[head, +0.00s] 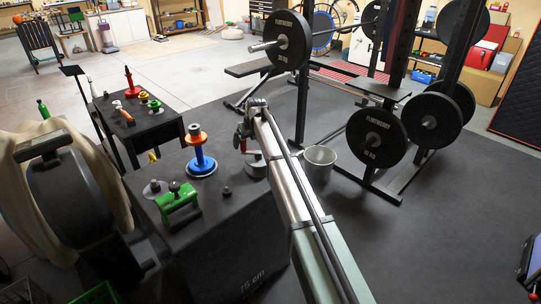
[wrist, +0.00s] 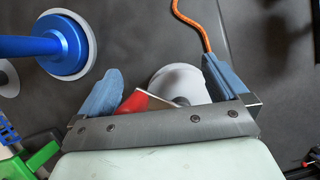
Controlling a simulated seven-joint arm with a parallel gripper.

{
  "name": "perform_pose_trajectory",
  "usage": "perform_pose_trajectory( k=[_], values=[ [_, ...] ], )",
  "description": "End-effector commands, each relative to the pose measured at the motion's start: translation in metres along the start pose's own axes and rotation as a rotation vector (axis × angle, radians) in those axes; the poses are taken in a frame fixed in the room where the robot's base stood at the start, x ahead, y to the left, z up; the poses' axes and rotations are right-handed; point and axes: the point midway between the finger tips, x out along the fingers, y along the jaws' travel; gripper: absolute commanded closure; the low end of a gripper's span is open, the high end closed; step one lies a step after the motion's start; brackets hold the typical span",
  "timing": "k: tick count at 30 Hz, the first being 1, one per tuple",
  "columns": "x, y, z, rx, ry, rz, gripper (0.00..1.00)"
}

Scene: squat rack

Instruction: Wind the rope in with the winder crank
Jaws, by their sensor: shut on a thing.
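The winder shows in the head view as a pale round base (head: 256,166) on the near black box's right edge. A red handle (head: 242,144), taken as its crank, stands above it under my gripper (head: 246,124). In the wrist view my gripper (wrist: 163,92) has its two blue-grey fingers around the red handle (wrist: 136,101), and is shut on it. The white disc of the winder (wrist: 180,86) lies behind, partly hidden by the right finger and palm. The orange rope (wrist: 196,20) curves from the top edge down to the right finger; its lower end is hidden.
A blue spool with an orange top (head: 200,157) stands left of my gripper. A green clamp-like piece (head: 178,205) and a small dark weight (head: 227,192) share the box top. A grey bucket (head: 319,160) stands right of my arm. The squat rack (head: 302,108) stands behind.

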Motion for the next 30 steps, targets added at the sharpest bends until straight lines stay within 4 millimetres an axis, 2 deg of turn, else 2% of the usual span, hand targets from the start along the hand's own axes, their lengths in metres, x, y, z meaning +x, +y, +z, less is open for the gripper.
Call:
perform_pose_trajectory(
  k=[1, 8, 9, 10, 11, 12, 30],
  values=[
    [-0.002, -0.011, -0.006, -0.003, 0.009, -0.018, 0.18],
    [-0.01, -0.011, -0.002, -0.003, 0.008, -0.019, 0.19],
    [-0.013, -0.011, -0.001, -0.003, 0.008, -0.02, 0.21],
    [-0.015, -0.011, 0.0, -0.003, 0.007, -0.02, 0.29],
    [-0.016, -0.011, 0.001, -0.003, 0.007, -0.019, 0.42],
    [-0.019, -0.01, 0.002, -0.003, 0.007, -0.019, 0.47],
    [-0.053, -0.005, 0.02, -0.002, 0.005, -0.013, 0.47]
  ],
)
